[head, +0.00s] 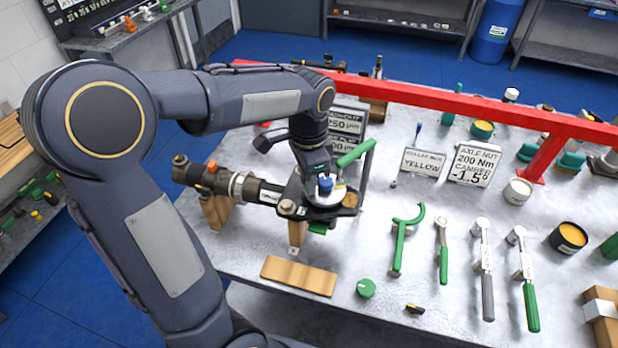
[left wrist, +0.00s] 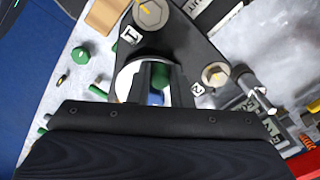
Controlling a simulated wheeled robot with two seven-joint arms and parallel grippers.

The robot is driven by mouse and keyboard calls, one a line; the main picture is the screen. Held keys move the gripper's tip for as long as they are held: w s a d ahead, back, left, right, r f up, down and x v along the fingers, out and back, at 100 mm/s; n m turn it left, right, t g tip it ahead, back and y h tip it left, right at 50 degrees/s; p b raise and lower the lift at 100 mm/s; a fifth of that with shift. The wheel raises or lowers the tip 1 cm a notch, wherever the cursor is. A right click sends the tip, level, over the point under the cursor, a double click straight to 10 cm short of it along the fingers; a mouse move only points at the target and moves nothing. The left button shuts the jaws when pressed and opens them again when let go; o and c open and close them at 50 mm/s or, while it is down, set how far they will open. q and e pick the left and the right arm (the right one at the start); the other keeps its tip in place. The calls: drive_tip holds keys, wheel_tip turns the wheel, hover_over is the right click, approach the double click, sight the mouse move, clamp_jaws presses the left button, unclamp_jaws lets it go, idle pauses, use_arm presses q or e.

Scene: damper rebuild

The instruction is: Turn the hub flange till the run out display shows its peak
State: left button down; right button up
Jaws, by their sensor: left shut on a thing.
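The hub flange (head: 322,194) is a silver disc on a black plate at the end of the damper strut (head: 238,183). In the left wrist view the flange (left wrist: 125,80) shows partly, beside the black triangular plate (left wrist: 172,42) with its numbered bolts. My left gripper (left wrist: 160,92) is shut at the flange, with something blue and green showing between its fingers; what exactly it grips is partly hidden. A blue part (head: 325,184) sits on the disc. The run out display (head: 347,120) stands behind, partly hidden by my arm; its upper line seems to read 250 µm. My right gripper is not in view.
A red rail (head: 430,97) crosses the back of the table. Signs reading YELLOW (head: 423,163) and axle nut 200 Nm (head: 474,163) stand mid-table. Several wrenches (head: 483,262) lie to the right. A wooden block (head: 299,276) and green knob (head: 366,288) lie in front.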

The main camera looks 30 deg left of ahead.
use_arm(q)
drive_tip(key=shift+w+a+m, duration=0.1)
drive_tip(key=shift+w+m, duration=0.1)
drive_tip(key=shift+m, duration=0.4)
drive_tip(key=shift+w+a+m, duration=0.1)
drive_tip(key=shift+w+m, duration=0.05)
drive_tip(key=shift+m, duration=0.45)
drive_tip(key=c, duration=1.3)
unclamp_jaws()
drive_tip(key=shift+r, duration=0.1)
wheel_tip(320, 180, up, 8)
drive_tip(key=shift+f, duration=0.15)
drive_tip(key=shift+s, duration=0.1)
